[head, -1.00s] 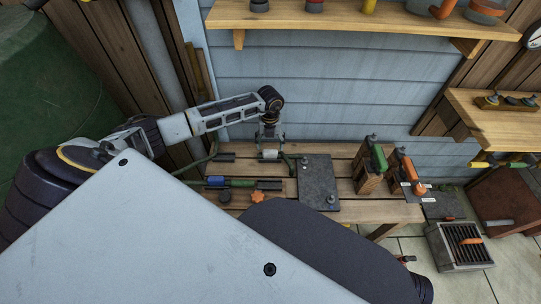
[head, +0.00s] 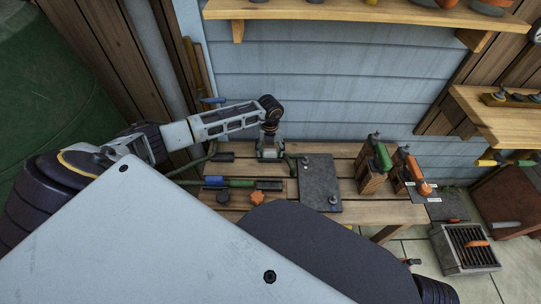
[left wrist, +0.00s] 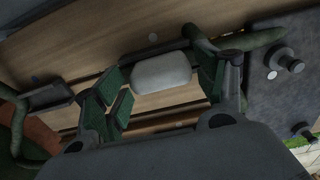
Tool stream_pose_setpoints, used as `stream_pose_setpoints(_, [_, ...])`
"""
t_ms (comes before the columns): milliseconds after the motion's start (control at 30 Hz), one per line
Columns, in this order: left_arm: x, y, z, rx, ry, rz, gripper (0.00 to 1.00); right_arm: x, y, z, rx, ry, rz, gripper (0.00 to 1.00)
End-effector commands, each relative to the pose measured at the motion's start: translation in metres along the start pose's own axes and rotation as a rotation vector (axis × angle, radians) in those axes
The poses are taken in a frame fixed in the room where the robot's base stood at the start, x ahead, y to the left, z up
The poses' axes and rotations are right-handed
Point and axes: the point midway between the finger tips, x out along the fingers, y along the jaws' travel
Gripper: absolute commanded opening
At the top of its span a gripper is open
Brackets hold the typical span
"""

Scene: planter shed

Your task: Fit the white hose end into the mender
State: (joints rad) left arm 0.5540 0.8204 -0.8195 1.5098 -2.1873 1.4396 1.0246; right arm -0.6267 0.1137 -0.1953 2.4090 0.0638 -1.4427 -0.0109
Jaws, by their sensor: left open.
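The white hose end (left wrist: 161,70) is a white sleeve on a dark piece, with green hose (left wrist: 262,40) curving away at the right. My left gripper (left wrist: 165,86) is open, its green-padded fingers on either side of the white sleeve. In the head view my left gripper (head: 270,156) points down over the bench's back and mostly hides the sleeve. Whether the pads touch it I cannot tell. A black fitting (head: 222,157) lies to the left with green hose on it, possibly the mender.
A blue-banded hose piece (head: 213,181), a dark knob (head: 223,197) and an orange knob (head: 257,198) lie in front on the slatted bench (head: 350,209). A dark plate (head: 318,178) is right of the gripper. Green-handled (head: 381,157) and orange-handled (head: 413,170) tools stand farther right.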

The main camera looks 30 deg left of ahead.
Motion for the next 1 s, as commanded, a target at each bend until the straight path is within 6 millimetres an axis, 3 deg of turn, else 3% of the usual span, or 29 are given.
stream_pose_setpoints(167, [0.000, 0.000, 0.000, 0.000, 0.000, 0.000, 0.70, 0.000, 0.000, 0.000, 0.000, 0.000, 0.000, 0.40])
stream_pose_setpoints(400, [0.000, 0.000, 0.000, 0.000, 0.000, 0.000, 0.39, 0.000, 0.000, 0.000, 0.000, 0.000, 0.000, 0.40])
stream_pose_setpoints(1000, [-0.022, 0.000, 0.000, 0.000, 0.000, 0.000, 0.39, -0.016, -0.002, -0.005, 0.000, -0.003, -0.001, 0.40])
